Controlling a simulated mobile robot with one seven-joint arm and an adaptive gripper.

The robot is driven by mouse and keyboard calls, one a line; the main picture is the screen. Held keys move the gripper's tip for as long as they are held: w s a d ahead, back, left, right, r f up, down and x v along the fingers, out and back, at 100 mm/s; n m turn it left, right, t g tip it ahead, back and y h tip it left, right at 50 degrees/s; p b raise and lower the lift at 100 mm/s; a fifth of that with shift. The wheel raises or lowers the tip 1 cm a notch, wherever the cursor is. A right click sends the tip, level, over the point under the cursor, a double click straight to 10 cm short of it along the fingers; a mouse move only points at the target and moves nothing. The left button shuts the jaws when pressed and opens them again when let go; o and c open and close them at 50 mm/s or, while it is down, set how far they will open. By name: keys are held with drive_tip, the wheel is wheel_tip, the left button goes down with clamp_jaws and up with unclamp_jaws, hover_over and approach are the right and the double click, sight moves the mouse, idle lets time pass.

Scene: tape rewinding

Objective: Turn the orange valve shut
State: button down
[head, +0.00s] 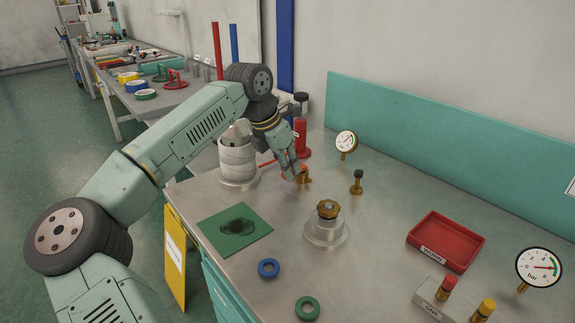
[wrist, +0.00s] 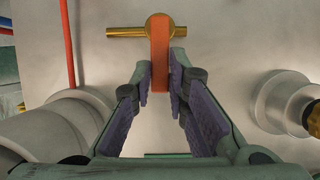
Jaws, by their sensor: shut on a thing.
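The orange valve handle (wrist: 160,55) is a flat lever on a brass body with a brass pipe (wrist: 125,32) running across the top of the wrist view. The handle points down the picture, across the pipe's line. My gripper (wrist: 160,82) is shut on the handle, with one pad on each side of it. In the head view my gripper (head: 297,175) is at the valve (head: 304,174) on the steel bench. The fingers hide part of the handle there.
A grey cylinder (head: 238,160) stands left of my gripper, and a flanged fitting with a brass knob (head: 327,209) stands nearer. A small brass valve with a black knob (head: 357,182) is to the right.

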drive_tip(key=c, duration=1.6)
unclamp_jaws()
drive_tip(key=shift+o, duration=0.2)
drive_tip(key=v, duration=1.2)
drive_tip(key=shift+d, duration=0.1)
